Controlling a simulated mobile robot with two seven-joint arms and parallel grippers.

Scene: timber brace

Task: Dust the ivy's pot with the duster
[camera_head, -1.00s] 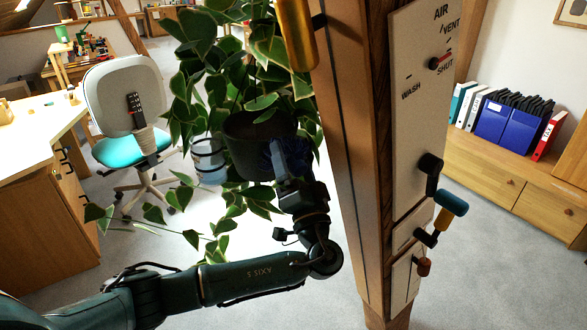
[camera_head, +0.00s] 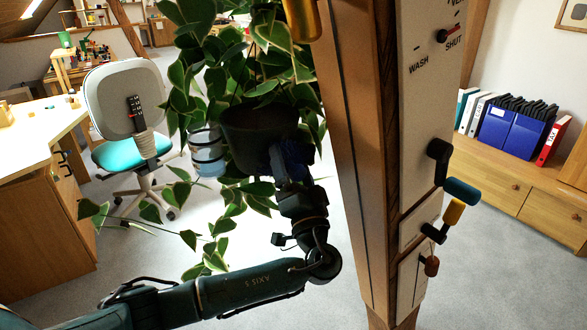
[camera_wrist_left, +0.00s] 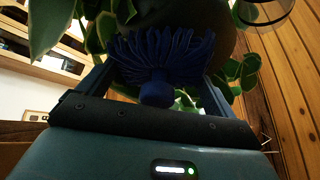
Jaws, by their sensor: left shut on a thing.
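The ivy (camera_head: 205,70) hangs in a dark round pot (camera_head: 248,130) left of the timber post, its vines trailing below. My left gripper (camera_head: 284,170) is just under the right side of the pot. It is shut on the duster, whose dark blue strands (camera_head: 296,152) lie against or very near the pot's lower right side. In the left wrist view the duster's blue head (camera_wrist_left: 165,58) spreads between the fingers, with the dark pot (camera_wrist_left: 195,15) right behind it. Whether the strands touch the pot is hard to tell. My right gripper is not in view.
The timber post (camera_head: 355,150) stands close to the right of my left gripper, with a panel (camera_head: 420,110) carrying levers and knobs (camera_head: 455,195). A brass cylinder (camera_head: 302,18) is on the post above. An office chair (camera_head: 125,95) and desk (camera_head: 35,140) are at left.

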